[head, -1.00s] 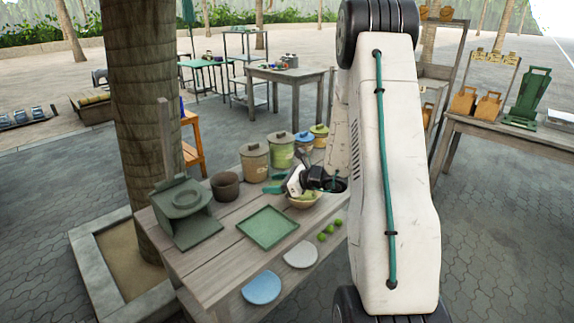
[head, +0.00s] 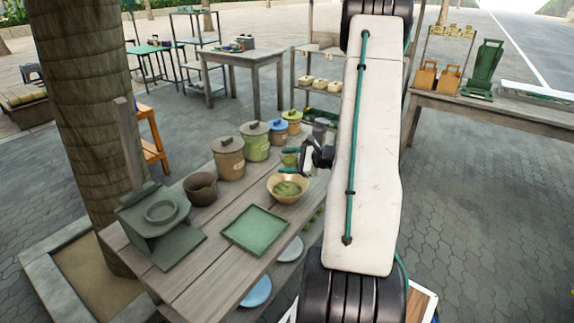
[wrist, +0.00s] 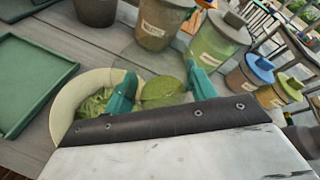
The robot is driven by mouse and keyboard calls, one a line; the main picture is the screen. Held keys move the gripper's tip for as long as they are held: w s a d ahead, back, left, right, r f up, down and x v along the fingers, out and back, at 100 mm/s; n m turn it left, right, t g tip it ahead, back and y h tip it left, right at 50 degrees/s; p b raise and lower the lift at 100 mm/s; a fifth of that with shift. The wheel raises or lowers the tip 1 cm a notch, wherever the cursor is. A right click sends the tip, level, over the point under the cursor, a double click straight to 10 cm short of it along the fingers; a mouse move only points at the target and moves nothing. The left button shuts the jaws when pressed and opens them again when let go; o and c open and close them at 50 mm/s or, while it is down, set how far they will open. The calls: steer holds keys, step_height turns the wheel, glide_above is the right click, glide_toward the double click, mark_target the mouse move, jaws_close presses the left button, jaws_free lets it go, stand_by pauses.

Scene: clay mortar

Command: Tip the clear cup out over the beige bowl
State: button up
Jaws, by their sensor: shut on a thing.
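The beige bowl (head: 287,199) stands on the wooden table with green, leafy-looking stuff inside. Its pale rim also shows in the wrist view (wrist: 62,113), partly hidden by my gripper. My gripper (wrist: 161,92) is shut, with its teal fingers on either side of the clear cup (wrist: 163,88), which shows green contents. In the head view the cup (head: 290,158) is small and just behind the bowl, by the canisters. Its exact tilt and how full it is are hard to tell.
A green square tray (head: 255,230) lies left of the bowl. A brown pot (head: 201,188) and lidded canisters (head: 229,160) line the back edge. A green stand (head: 160,225) is at the left end. My arm hides the table's right side.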

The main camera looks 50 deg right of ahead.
steer(key=n, duration=0.2)
steer(key=n+t+h, duration=0.1)
steer(key=shift+w+d+r+n+t+h, duration=0.1)
steer(key=shift+d+r+n+t+h, duration=0.05)
steer(key=shift+r+n+t+h, duration=0.2)
steer(key=n, duration=0.1)
steer(key=n+t, duration=0.1)
steer(key=n, duration=0.1)
steer(key=n+t, duration=0.1)
steer(key=n, duration=0.1)
steer(key=shift+a+h, duration=0.3)
steer(key=shift+h, duration=0.05)
steer(key=shift+r, duration=0.1)
steer(key=shift+s+a, duration=0.1)
steer(key=shift+s, duration=0.1)
